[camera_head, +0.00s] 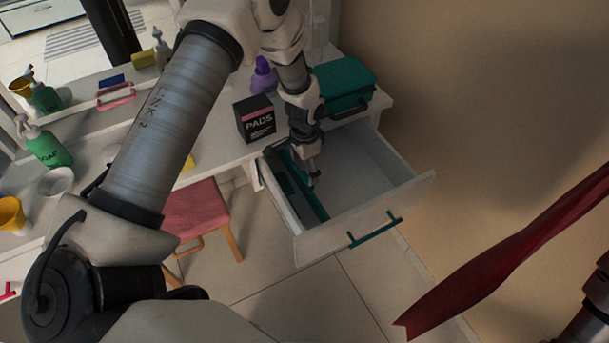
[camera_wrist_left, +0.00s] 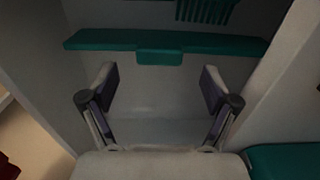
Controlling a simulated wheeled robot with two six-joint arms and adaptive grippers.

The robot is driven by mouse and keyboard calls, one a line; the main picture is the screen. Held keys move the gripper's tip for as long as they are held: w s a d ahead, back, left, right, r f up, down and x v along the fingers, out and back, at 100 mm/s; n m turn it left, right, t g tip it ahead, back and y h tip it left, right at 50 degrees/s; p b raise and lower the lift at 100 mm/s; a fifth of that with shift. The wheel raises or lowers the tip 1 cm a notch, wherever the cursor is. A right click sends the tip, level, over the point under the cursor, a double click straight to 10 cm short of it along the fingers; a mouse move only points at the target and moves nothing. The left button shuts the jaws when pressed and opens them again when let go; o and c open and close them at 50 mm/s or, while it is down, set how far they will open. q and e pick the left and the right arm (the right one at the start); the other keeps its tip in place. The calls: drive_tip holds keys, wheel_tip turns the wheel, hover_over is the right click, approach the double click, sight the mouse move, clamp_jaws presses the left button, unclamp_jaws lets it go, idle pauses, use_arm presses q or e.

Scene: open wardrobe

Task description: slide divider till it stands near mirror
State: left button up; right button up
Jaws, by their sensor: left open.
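The teal divider (camera_head: 315,206) stands across the open drawer (camera_head: 405,197), nearer its left wall in the head view, toward the mirror side. In the left wrist view the divider (camera_wrist_left: 215,45) spans the drawer, with a small teal tab (camera_wrist_left: 160,58) at its middle. My left gripper (camera_head: 313,178) is inside the drawer beside the divider. Its fingers (camera_wrist_left: 160,85) are open, apart, with the tab ahead between them; I see no grip on it. The mirror (camera_head: 85,75) is at the upper left, partly hidden by my left arm. My right gripper is not clearly visible.
A teal comb-like item (camera_wrist_left: 205,10) lies beyond the divider. A black PADS box (camera_head: 255,119), purple bottle (camera_head: 263,76) and teal case (camera_head: 344,82) stand on the tabletop. A pink stool (camera_head: 197,209) is left of the drawer. A dark red shape (camera_head: 505,255) crosses the lower right.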

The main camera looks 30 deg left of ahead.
use_arm(q)
wheel_tip(320, 180, up, 7)
drive_tip(key=shift+r, duration=0.15)
drive_tip(key=shift+s, duration=0.1)
idle(0.3)
